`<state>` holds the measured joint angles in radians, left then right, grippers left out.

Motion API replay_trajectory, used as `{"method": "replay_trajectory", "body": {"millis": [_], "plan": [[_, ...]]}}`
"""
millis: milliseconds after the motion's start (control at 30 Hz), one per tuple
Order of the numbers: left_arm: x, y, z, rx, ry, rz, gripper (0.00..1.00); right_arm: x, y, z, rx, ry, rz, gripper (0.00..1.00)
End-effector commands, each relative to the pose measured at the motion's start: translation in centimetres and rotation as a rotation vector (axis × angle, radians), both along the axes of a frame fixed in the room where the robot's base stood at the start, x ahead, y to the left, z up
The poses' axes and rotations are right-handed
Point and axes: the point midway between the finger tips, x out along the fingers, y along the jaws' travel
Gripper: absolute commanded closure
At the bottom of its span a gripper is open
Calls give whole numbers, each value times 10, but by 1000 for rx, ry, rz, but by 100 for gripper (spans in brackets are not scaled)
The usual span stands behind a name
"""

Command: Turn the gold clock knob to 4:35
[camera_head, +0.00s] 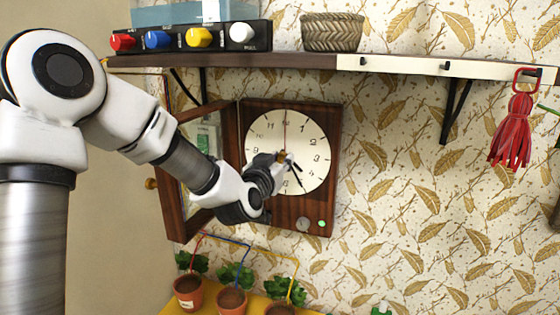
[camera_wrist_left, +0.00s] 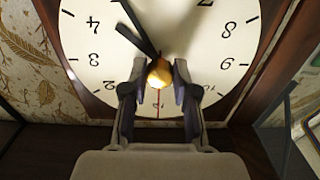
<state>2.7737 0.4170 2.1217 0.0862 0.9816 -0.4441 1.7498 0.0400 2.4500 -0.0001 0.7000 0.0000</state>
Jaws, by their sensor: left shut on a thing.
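The clock (camera_head: 262,135) hangs on the wall, with a cream dial in a dark wood case and its door open to the left. My left gripper (camera_head: 284,158) reaches the dial's middle. In the left wrist view, where the dial looks upside down, the fingers are shut on the gold knob (camera_wrist_left: 159,73), one on each side. A thin red hand (camera_head: 285,128) points at 12. The exact reading is hard to tell. My right gripper is not in view.
A shelf (camera_head: 300,61) above holds coloured buttons and a woven basket (camera_head: 332,33). Potted plants (camera_head: 231,300) stand below. A red tassel (camera_head: 512,130) hangs at right.

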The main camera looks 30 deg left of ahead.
Motion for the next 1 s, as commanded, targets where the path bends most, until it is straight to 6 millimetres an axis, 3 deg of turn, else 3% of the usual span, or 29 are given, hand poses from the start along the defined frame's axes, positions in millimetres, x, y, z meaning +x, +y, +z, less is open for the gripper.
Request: {"method": "replay_trajectory", "body": {"millis": [367, 1000], "plan": [[0, 0, -1, 137, 35, 0, 100, 0, 0, -3, 0, 0, 0, 60], [0, 1, -1, 693, 168, 0, 100, 0, 0, -6, 0, 0, 0, 60]]}}
